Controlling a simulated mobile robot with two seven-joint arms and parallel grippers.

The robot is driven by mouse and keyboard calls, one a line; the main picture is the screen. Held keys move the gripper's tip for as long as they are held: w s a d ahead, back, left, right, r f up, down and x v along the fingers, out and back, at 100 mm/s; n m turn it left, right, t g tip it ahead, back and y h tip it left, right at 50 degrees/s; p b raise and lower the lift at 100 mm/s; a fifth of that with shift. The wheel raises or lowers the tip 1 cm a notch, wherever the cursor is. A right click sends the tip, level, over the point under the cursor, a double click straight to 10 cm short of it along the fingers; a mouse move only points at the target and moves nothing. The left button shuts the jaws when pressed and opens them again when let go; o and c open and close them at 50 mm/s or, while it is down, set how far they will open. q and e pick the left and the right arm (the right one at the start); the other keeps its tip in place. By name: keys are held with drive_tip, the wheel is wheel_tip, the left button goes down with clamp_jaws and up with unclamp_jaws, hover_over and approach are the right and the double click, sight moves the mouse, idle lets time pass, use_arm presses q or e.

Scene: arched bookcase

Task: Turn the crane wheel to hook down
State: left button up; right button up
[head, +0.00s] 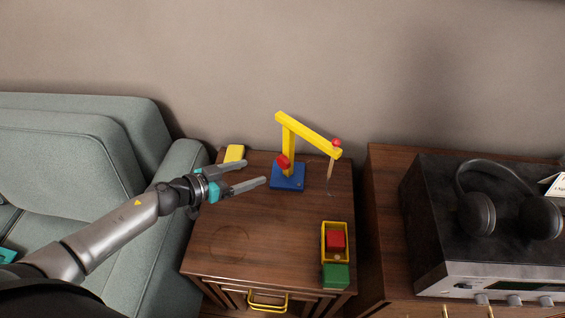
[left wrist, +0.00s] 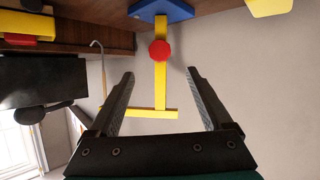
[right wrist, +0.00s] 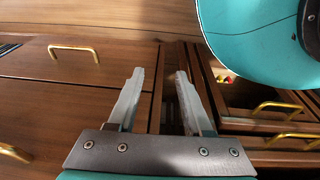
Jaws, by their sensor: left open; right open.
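The toy crane has a blue base (head: 288,178), a yellow post and boom (head: 312,134), and a red wheel (head: 283,161) low on the post. A hook (head: 330,192) hangs on a line from the boom's right end, near the tabletop. My left gripper (head: 255,172) is open and empty, just left of the crane, fingers pointing at it. In the left wrist view, the red wheel (left wrist: 160,50) shows ahead, between the fingers' directions and apart from them. My right gripper (right wrist: 159,72) is open and empty, facing wooden drawer fronts, outside the head view.
A yellow block (head: 234,153) lies behind my left gripper. A toy wagon (head: 335,255) with a red block (head: 336,239) stands at the cabinet's front right. A grey-green sofa (head: 90,160) is left; headphones (head: 508,205) rest on a stereo at right. The cabinet top's front left is clear.

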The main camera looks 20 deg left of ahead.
sight(281, 162)
use_arm(q)
drive_tip(key=b+x, duration=0.4)
drive_tip(key=x, duration=0.7)
drive_tip(key=shift+f+b, duration=0.1)
drive_tip(key=shift+b, duration=0.3)
drive_tip(key=shift+b+x, duration=0.45)
drive_tip(key=shift+x, duration=0.45)
use_arm(e)
drive_tip(key=w+a+r, duration=0.1)
drive_tip(key=w+r, duration=0.2)
drive_tip(key=r, duration=0.2)
drive_tip(key=w+a+r+t, duration=0.1)
drive_tip(key=w+r, duration=0.1)
drive_tip(key=r, duration=0.4)
drive_tip(key=shift+w+a, duration=0.15)
drive_tip(key=shift+w, duration=0.25)
use_arm(q)
drive_tip(key=c, duration=1.3)
clamp_jaws()
use_arm(e)
drive_tip(key=shift+r, duration=0.15)
